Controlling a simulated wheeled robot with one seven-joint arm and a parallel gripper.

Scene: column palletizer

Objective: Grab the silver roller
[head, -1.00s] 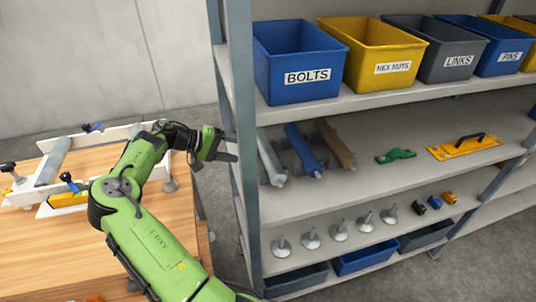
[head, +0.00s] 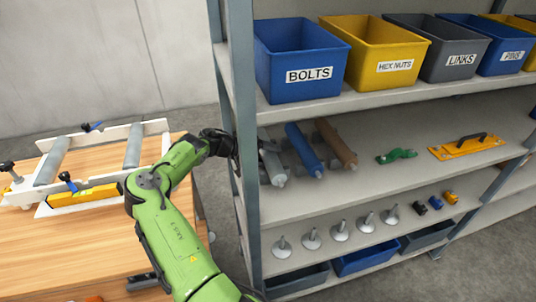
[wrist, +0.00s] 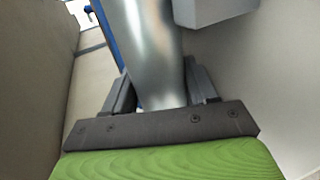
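The silver roller (head: 271,164) lies at the left end of the middle shelf, left of a blue roller (head: 303,150) and a brown roller (head: 336,143). In the head view my gripper is at the shelf's left post, its fingers mostly hidden behind the post. In the wrist view the silver roller (wrist: 150,45) runs between the two dark fingers of my gripper (wrist: 160,85). A thin gap shows beside the left finger, so the fingers look open around it. Contact on the right side is unclear.
The rack post (head: 243,150) stands close to my arm. Labelled bins (head: 301,58) fill the shelf above; pad feet (head: 312,240) stand on the shelf below. A workbench (head: 60,255) at left holds a white frame (head: 150,128) with two rollers.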

